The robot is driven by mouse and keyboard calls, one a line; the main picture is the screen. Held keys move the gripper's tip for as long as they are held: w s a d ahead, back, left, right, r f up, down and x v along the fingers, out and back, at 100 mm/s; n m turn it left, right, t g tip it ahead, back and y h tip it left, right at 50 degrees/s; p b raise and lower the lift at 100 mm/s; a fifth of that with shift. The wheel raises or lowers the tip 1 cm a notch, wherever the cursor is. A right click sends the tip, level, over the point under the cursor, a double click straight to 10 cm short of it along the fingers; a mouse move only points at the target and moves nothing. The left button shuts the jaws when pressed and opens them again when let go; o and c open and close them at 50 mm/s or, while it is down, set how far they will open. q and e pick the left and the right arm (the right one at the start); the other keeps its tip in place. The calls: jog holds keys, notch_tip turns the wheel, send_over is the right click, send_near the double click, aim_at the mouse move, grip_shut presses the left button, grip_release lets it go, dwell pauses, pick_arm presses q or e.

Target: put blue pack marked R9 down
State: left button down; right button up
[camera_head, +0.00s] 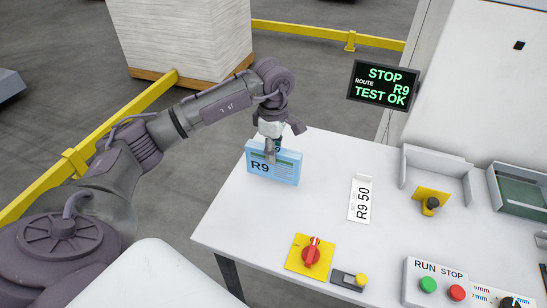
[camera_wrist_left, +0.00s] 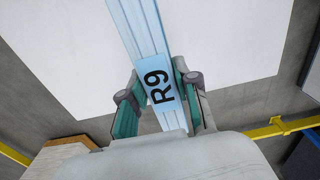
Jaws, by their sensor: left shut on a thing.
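The blue pack marked R9 (camera_head: 284,172) stands upright on its long edge at the back left corner of the white table (camera_head: 303,218). I cannot tell whether its lower edge touches the table. My left gripper (camera_head: 271,154) reaches it from above and is shut on its upper edge. In the left wrist view the pack (camera_wrist_left: 146,40) runs between the two fingers of the gripper (camera_wrist_left: 158,92), with the R9 label facing the camera. My right gripper is not in view.
A white bracket (camera_head: 437,170) and green tray (camera_head: 520,190) stand right. A screen (camera_head: 384,86) reads STOP R9 TEST OK.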

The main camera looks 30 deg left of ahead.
pick_arm(q)
notch_tip(320, 180, down, 3)
jog(key=shift+f+p, duration=0.15)
jog(key=shift+p, duration=0.5)
jog(key=shift+f, duration=0.2)
jog(key=c, duration=1.3)
grip_release()
jog(key=shift+f, duration=0.2)
jog(key=o, duration=0.5)
jog(key=shift+c, duration=0.2)
jog(key=shift+r, duration=0.1)
